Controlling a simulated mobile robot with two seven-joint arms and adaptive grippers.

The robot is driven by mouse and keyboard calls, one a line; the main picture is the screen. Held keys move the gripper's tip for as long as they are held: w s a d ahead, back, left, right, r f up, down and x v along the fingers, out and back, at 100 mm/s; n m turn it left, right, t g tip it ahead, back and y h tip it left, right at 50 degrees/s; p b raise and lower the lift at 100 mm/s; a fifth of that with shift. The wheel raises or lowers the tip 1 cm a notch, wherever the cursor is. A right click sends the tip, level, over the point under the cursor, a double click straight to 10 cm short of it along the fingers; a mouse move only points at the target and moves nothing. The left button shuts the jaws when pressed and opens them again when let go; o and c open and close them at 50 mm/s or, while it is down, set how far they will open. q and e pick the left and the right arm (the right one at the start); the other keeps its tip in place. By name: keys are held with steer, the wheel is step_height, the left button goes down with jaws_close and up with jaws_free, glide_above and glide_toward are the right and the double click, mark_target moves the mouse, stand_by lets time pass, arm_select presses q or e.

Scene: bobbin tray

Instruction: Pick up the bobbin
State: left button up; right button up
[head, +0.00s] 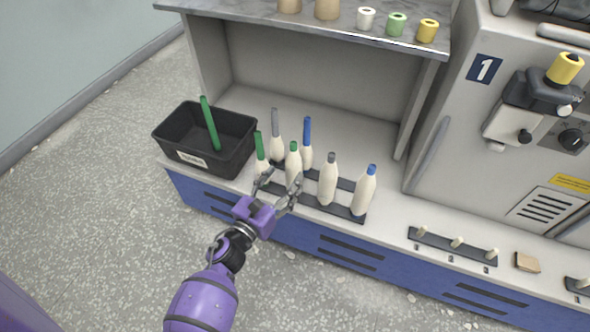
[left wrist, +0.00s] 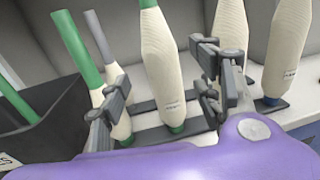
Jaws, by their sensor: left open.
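Several white bobbins with coloured tips stand upright in two rows on dark racks (head: 335,207). The bobbin with a green tip in the front row (head: 293,164) stands nearest my left gripper (head: 279,178). The left gripper is open, with one finger on each side of this bobbin. In the left wrist view the same bobbin (left wrist: 160,62) stands upright between the open fingers, its base on the rack. I cannot tell whether a finger touches it. Another green-tipped bobbin (head: 261,148) stands just left of the fingers. My right gripper is not in view.
A black bin (head: 235,160) holding a green tube (head: 209,124) stands at left. Grey-tipped (head: 327,180) and blue-tipped (head: 364,190) bobbins stand close on the right. A shelf (head: 250,12) with spools overhangs the back. An emptier peg rack (head: 453,248) lies at right.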

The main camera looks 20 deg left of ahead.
mark_target(292, 170)
arm_select(q)
steer(key=w, duration=0.3)
steer(key=w+d, duration=0.1)
steer(key=w, duration=0.1)
steer(key=shift+w+d+f, duration=0.15)
steer(key=shift+w, duration=0.25)
steer(key=c, duration=1.3)
